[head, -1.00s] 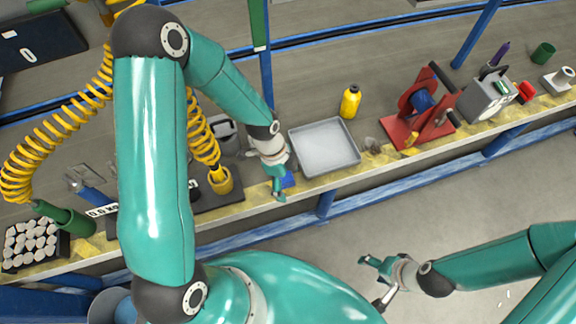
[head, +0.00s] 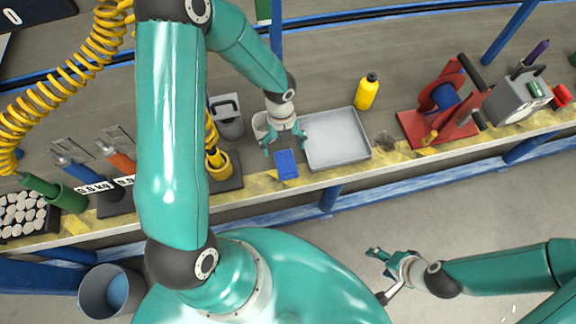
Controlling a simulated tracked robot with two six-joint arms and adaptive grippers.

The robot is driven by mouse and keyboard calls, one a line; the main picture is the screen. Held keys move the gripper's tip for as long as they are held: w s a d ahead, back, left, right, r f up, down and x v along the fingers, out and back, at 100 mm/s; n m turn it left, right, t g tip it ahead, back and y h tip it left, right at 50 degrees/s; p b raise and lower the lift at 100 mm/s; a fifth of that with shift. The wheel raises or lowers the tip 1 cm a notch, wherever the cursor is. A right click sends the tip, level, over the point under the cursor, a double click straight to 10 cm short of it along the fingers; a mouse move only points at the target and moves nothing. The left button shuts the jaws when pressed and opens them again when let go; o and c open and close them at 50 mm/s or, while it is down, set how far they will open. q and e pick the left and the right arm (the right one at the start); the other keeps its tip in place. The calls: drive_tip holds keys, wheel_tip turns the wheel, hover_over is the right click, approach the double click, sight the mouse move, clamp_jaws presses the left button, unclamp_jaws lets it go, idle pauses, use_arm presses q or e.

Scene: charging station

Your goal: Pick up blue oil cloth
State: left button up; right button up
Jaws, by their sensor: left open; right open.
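The blue oil cloth (head: 287,164) lies folded on the bench near its front edge, just left of the grey metal tray. My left gripper (head: 284,146) is open with its fingers pointing down, just behind the cloth in the picture, one finger to each side. It holds nothing; whether it touches the cloth I cannot tell. My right gripper (head: 386,268) is open and empty, over the floor in front of the bench.
The grey tray (head: 337,137) is close to the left gripper's right side. A yellow bottle (head: 367,92) and a red reel stand (head: 440,105) are further right. A bucket (head: 108,291) is below left.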

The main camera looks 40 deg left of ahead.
sight(286, 161)
use_arm(q)
wheel_tip(286, 161, down, 2)
drive_tip(key=shift+s+d+f, duration=0.1)
drive_tip(key=shift+s+f, duration=0.05)
drive_tip(key=f, duration=0.1)
drive_tip(key=f+b, duration=0.1)
drive_tip(key=f, duration=0.1)
drive_tip(key=d+f+b, duration=0.1)
drive_tip(key=f, duration=0.1)
drive_tip(key=shift+s+d, duration=0.1)
drive_tip(key=shift+s, duration=0.15)
drive_tip(key=c, duration=1.2)
